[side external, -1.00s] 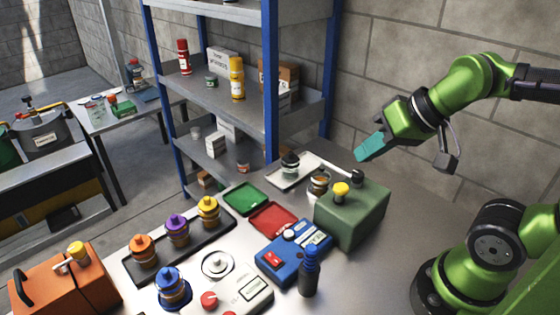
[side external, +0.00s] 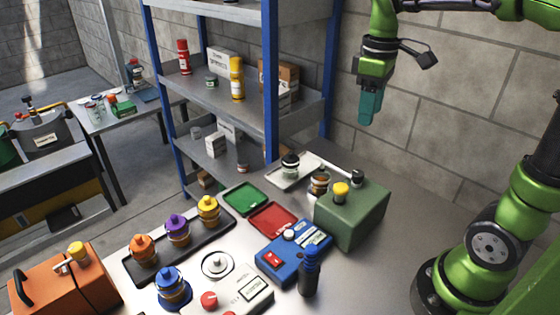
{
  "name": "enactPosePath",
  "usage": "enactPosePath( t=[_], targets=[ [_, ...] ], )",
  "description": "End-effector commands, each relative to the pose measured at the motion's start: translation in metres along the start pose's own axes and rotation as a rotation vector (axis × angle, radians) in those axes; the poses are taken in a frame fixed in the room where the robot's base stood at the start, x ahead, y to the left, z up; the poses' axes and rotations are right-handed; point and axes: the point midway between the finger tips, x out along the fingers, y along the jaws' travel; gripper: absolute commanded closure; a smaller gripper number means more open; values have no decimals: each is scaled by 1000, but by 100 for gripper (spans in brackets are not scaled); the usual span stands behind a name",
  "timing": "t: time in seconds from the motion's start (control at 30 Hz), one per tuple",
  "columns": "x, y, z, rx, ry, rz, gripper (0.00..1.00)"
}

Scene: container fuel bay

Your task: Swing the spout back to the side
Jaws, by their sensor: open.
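The green fuel container (side external: 352,214) stands at the back right of the bench, with a yellow cap (side external: 341,192) and a dark post (side external: 357,178) on top. A thin pale bar, which looks like the spout (side external: 338,168), runs from near the post toward the upper left, behind the yellow cap and above the jars. Its far end is hard to tell from the tray edge. My gripper (side external: 370,115) hangs in the air above and behind the container, its teal fingers pointing down. It is open, empty and apart from the spout. The fingers overlap from this side.
A blue box (side external: 293,252), a dark bottle (side external: 309,274), red (side external: 272,219) and green trays (side external: 245,198), and a black tray (side external: 190,252) of capped bottles crowd the bench. A pale tray (side external: 281,184) and blue-posted shelf (side external: 270,80) are behind. An orange case (side external: 75,285) stands left.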

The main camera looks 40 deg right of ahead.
Motion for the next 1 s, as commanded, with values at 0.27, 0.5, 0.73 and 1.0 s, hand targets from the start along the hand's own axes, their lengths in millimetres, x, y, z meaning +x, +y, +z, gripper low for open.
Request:
enactPosePath(
  t=[0.27, 0.5, 0.73, 1.0],
  targets=[
    [57, -1, 1, 1, -5, -3, 44],
    [109, -1, 1, 2, -4, -3, 44],
    [145, -1, 0, 3, -1, -2, 44],
    [158, -1, 0, 4, 2, -1, 44]
  ],
)
